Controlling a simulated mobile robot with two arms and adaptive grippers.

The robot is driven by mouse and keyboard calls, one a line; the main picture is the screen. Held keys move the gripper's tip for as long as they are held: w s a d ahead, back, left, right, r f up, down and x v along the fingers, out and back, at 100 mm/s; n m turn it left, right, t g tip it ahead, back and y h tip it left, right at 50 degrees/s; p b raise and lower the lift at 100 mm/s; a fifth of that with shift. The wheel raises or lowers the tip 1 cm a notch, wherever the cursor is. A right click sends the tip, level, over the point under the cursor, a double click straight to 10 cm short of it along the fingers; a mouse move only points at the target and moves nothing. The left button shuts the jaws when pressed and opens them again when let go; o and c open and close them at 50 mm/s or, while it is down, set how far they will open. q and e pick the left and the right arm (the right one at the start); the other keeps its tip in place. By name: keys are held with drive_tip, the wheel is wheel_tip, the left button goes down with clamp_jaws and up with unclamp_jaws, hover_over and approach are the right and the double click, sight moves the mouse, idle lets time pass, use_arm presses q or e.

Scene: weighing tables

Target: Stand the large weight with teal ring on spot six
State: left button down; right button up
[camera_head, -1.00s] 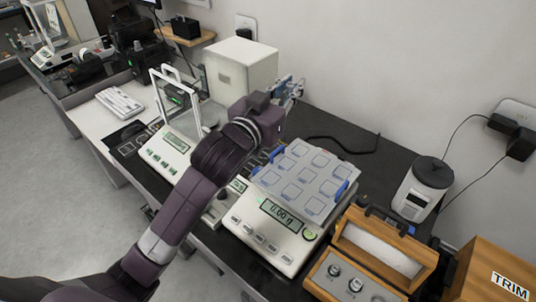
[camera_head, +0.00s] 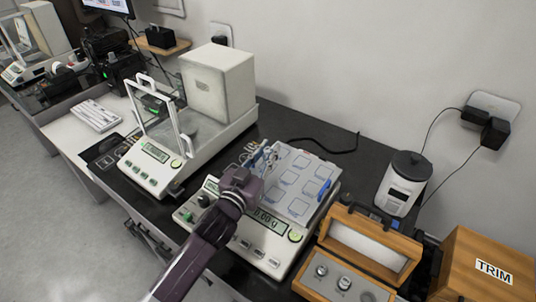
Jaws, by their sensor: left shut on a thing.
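A pale plate (camera_head: 318,161) with several outlined square spots and blue edge clips lies on the front scale (camera_head: 279,271). My left gripper (camera_head: 265,157) is over the plate's left edge, with its arm reaching up from below. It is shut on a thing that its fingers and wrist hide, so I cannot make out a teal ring. The gripper covers some left-hand spots; the visible middle and right spots look empty. I cannot read any spot numbers. My right gripper is not in view.
An open wooden case (camera_head: 325,292) with small metal weights stands right of the scale. Beyond it are a TRIM box (camera_head: 465,270) and a grey-lidded canister (camera_head: 405,184). A balance with a glass draft shield (camera_head: 150,172) stands to the left. A black cable lies behind the plate.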

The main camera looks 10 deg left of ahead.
use_arm(q)
drive_tip(key=shift+f, duration=0.5)
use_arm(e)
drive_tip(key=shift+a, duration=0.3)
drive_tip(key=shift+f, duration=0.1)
use_arm(q)
drive_tip(key=c, duration=2.1)
unclamp_jaws()
drive_tip(key=shift+f, duration=0.2)
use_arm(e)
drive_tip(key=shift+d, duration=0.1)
